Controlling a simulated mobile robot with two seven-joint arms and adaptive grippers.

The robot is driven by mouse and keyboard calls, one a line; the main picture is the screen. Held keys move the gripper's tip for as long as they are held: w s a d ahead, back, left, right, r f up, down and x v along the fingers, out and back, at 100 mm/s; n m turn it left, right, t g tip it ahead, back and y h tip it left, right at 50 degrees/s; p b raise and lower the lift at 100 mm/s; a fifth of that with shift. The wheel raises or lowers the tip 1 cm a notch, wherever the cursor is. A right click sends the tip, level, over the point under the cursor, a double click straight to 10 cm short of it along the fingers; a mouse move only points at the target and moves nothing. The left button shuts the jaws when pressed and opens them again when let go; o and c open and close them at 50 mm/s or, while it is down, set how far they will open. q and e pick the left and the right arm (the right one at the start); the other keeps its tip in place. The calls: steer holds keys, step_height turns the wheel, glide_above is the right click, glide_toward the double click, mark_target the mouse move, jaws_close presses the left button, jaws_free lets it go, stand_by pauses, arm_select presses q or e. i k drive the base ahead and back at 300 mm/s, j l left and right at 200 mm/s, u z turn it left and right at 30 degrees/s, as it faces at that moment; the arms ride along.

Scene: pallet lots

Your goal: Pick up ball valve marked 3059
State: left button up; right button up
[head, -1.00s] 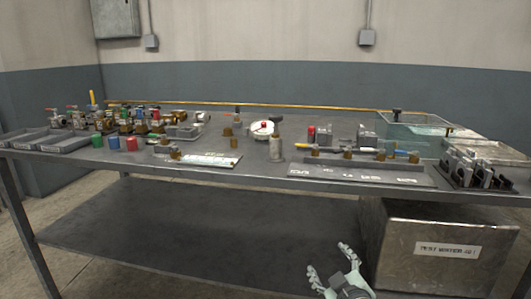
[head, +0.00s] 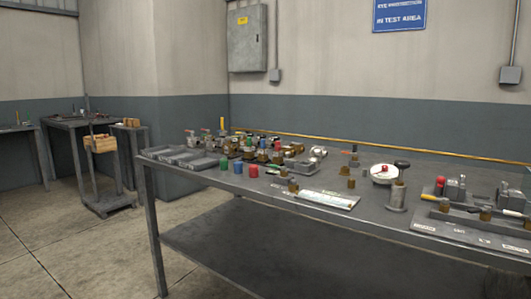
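Several ball valves (head: 263,152) with coloured handles stand in a cluster on the left half of the grey metal table (head: 345,213). They look brass or steel, with red, green, blue and yellow parts. The markings are too small to read, so I cannot tell which one is 3059. Other brass fittings with handles (head: 485,213) stand in a tray at the right. Neither of my grippers shows in the head view now.
Grey trays (head: 180,155) lie at the table's left end. Green, blue and red cylinders (head: 238,167) stand near the front edge. A white gauge (head: 384,174) and a steel post (head: 397,196) are right of centre. Open floor (head: 60,235) lies left of the table, before a cart (head: 108,203).

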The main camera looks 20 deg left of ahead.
mark_target(221, 140)
steer(key=i+j+u, duration=0.5)
steer(key=j+u, duration=0.15)
steer(key=u, duration=0.2)
steer(key=i+j+u, duration=0.2)
steer(key=u, duration=0.25)
steer(key=i+j+u, duration=0.25)
steer(key=u, duration=0.25)
steer(key=i+j+u, duration=0.25)
steer(key=i+u, duration=0.15)
steer(key=i, duration=0.3)
steer(key=i+u, duration=0.4)
steer(key=i, duration=0.9)
steer(key=i+j+z, duration=0.1)
steer(key=i, duration=0.45)
steer(key=i+j+z, duration=0.1)
steer(key=i, duration=0.45)
steer(key=i+z, duration=0.8)
steer(key=i+j+z, duration=0.35)
steer(key=i+l+z, duration=0.25)
steer(key=i+z, duration=0.2)
steer(key=i+l+z, duration=0.1)
steer(key=i+z, duration=0.85)
steer(key=i, duration=0.4)
steer(key=i+j+z, duration=0.15)
steer(key=i, duration=0.35)
steer(key=i+j+z, duration=0.1)
steer(key=i, duration=0.35)
steer(key=j, duration=0.1)
